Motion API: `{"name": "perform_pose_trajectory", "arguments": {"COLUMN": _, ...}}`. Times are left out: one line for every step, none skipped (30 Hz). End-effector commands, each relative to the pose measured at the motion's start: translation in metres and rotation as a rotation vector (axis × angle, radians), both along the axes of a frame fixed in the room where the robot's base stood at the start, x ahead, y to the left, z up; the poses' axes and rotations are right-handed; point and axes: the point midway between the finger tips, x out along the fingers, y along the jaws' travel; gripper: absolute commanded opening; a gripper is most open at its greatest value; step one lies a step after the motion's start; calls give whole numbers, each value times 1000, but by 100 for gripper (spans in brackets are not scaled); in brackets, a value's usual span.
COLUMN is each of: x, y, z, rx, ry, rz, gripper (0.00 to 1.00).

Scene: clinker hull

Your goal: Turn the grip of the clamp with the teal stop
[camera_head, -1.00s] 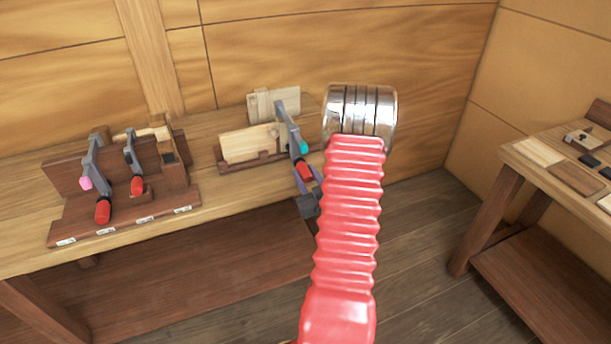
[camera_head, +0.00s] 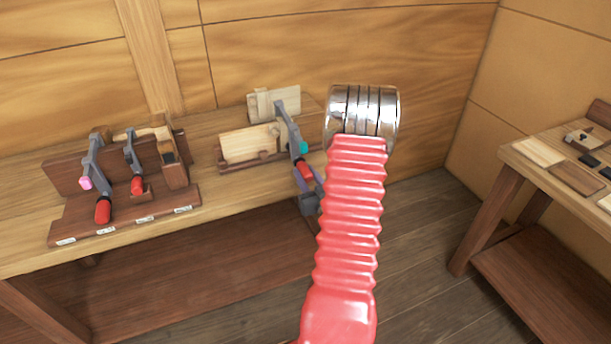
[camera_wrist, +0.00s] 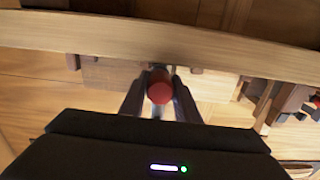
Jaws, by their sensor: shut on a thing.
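The teal stop cannot be made out in the wrist view.
A dark rack (camera_head: 70,215) on the left of the bench (camera_head: 225,200) holds another clamp with a pink stop (camera_head: 86,183) and a smaller red-gripped clamp (camera_head: 137,184). A second table (camera_head: 530,175) with small blocks stands at right. Floor lies between.

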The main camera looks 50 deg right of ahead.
Motion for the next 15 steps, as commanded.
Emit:
{"name": "perform_pose_trajectory", "arguments": {"x": 0, "y": 0, "z": 0, "rx": 29, "ry": -18, "rz": 4, "gripper": 7}}
{"name": "perform_pose_trajectory", "arguments": {"x": 0, "y": 0, "z": 0, "rx": 49, "ry": -29, "rz": 6, "gripper": 7}}
{"name": "perform_pose_trajectory", "arguments": {"x": 0, "y": 0, "z": 0, "rx": 75, "ry": -46, "rz": 9, "gripper": 7}}
{"name": "perform_pose_trajectory", "arguments": {"x": 0, "y": 0, "z": 0, "rx": 96, "ry": -58, "rz": 12, "gripper": 7}}
{"name": "perform_pose_trajectory", "arguments": {"x": 0, "y": 0, "z": 0, "rx": 117, "ry": -71, "rz": 15, "gripper": 7}}
{"name": "perform_pose_trajectory", "arguments": {"x": 0, "y": 0, "z": 0, "rx": 145, "ry": -87, "rz": 19, "gripper": 7}}
{"name": "perform_pose_trajectory", "arguments": {"x": 0, "y": 0, "z": 0, "rx": 165, "ry": -99, "rz": 22, "gripper": 7}}
{"name": "perform_pose_trajectory", "arguments": {"x": 0, "y": 0, "z": 0, "rx": 185, "ry": -111, "rz": 24, "gripper": 7}}
{"name": "perform_pose_trajectory", "arguments": {"x": 0, "y": 0, "z": 0, "rx": 211, "ry": -127, "rz": 27, "gripper": 7}}
{"name": "perform_pose_trajectory", "arguments": {"x": 0, "y": 0, "z": 0, "rx": 230, "ry": -139, "rz": 29, "gripper": 7}}
{"name": "perform_pose_trajectory", "arguments": {"x": 0, "y": 0, "z": 0, "rx": 249, "ry": -151, "rz": 31, "gripper": 7}}
{"name": "perform_pose_trajectory", "arguments": {"x": 0, "y": 0, "z": -1, "rx": 273, "ry": -165, "rz": 34, "gripper": 7}}
{"name": "perform_pose_trajectory", "arguments": {"x": 0, "y": 0, "z": 0, "rx": 290, "ry": -174, "rz": 36, "gripper": 7}}
{"name": "perform_pose_trajectory", "arguments": {"x": 0, "y": 0, "z": 0, "rx": 305, "ry": -183, "rz": 38, "gripper": 7}}
{"name": "perform_pose_trajectory", "arguments": {"x": 0, "y": 0, "z": 0, "rx": 326, "ry": -196, "rz": 41, "gripper": 7}}
